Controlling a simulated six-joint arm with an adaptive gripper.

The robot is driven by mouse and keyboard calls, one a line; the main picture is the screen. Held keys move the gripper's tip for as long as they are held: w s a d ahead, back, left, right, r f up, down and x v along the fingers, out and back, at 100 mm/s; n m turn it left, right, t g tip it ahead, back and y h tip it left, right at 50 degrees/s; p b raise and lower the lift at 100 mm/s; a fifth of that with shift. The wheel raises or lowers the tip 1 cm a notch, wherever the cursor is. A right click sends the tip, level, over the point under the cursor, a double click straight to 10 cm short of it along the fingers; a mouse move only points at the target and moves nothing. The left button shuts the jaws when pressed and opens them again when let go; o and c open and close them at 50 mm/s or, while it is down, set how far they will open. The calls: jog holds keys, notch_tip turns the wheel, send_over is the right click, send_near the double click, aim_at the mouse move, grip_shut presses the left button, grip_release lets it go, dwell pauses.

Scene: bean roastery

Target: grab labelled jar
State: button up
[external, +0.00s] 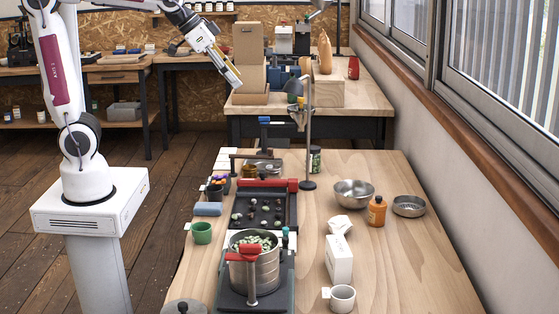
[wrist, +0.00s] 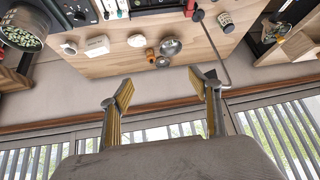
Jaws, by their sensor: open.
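A small dark jar with a pale label (external: 315,159) stands upright on the near wooden table, just right of the lamp post's base. It also shows near the top right of the wrist view (wrist: 226,22), beside the lamp base. The label's text is too small to read.
A tall lamp (external: 308,130) stands close to the jar. A steel bowl (external: 354,193), an orange bottle (external: 377,211) and a sieve (external: 409,206) are to the right. A dark tray (external: 264,225) and a bean-filled pot (external: 254,268) stand nearer. Bare tabletop lies right of the jar.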

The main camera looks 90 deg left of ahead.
jog(key=w+a+f+n+y, duration=0.15)
jog(key=w+a, duration=0.45)
jog(key=a, duration=0.6)
jog(key=w+a+f+n+y, duration=0.1)
jog(key=w+a+f, duration=0.3)
jog(key=a, duration=0.8)
jog(key=w+a+f+n+y, duration=0.1)
jog(key=w+a+y, duration=0.1)
jog(key=w+a, duration=0.75)
jog(key=n+g+h, duration=0.2)
jog(key=h, duration=0.1)
send_over(313, 162)
jog(key=s, duration=0.3)
notch_tip(313, 162, down, 29)
jog(key=shift+s+a+r, duration=0.15)
jog(key=shift+s+a, duration=0.05)
jog(key=shift+a, duration=0.1)
jog(key=shift+y, duration=0.25)
jog(key=shift+x, duration=1.25)
jog(key=shift+a, duration=0.1)
jog(key=shift+x, duration=2.6)
